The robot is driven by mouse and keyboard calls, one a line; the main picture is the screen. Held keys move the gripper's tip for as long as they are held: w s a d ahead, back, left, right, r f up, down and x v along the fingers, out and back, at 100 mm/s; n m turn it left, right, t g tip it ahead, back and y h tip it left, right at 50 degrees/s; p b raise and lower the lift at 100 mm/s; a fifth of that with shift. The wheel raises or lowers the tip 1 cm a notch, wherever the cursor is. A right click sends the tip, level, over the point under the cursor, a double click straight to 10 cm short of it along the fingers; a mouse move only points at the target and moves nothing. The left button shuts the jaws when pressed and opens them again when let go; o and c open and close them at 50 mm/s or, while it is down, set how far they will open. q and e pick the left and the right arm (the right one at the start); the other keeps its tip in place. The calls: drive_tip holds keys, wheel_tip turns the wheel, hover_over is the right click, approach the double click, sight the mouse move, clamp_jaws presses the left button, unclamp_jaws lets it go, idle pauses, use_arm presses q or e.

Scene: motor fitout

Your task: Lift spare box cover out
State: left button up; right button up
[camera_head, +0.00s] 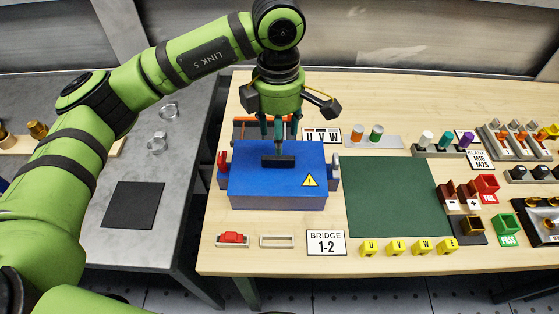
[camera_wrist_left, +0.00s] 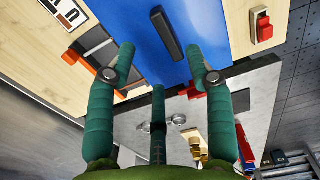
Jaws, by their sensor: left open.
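The spare box cover (camera_head: 255,185) is a blue lid with a yellow warning triangle and a black bar handle (camera_head: 278,161) on top. It sits on the wooden table, left of the green mat. My left gripper (camera_head: 279,138) is over the cover's back part, pointing down near the handle. In the left wrist view, its green fingers (camera_wrist_left: 161,62) are spread and empty. The handle (camera_wrist_left: 168,34) lies beyond the fingertips, and the blue cover (camera_wrist_left: 140,25) fills the space between them. I cannot tell the exact height of the fingertips. My right gripper is not in view.
The green mat (camera_head: 396,196) is bare. Yellow lettered blocks (camera_head: 410,246) and a BRIDGE 1-2 card (camera_head: 326,243) lie along the front. A grey table with a black pad (camera_head: 133,205) is to the left.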

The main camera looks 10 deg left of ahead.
sight(278, 163)
use_arm(q)
drive_tip(key=f+p, duration=0.1)
drive_tip(key=f, duration=0.1)
drive_tip(key=f+p, duration=0.1)
drive_tip(key=f, duration=0.1)
drive_tip(key=f+p, duration=0.1)
drive_tip(key=f, duration=0.1)
drive_tip(key=shift+s, duration=0.4)
drive_tip(key=shift+f, duration=0.45)
drive_tip(key=shift+w+r, duration=0.1)
clamp_jaws()
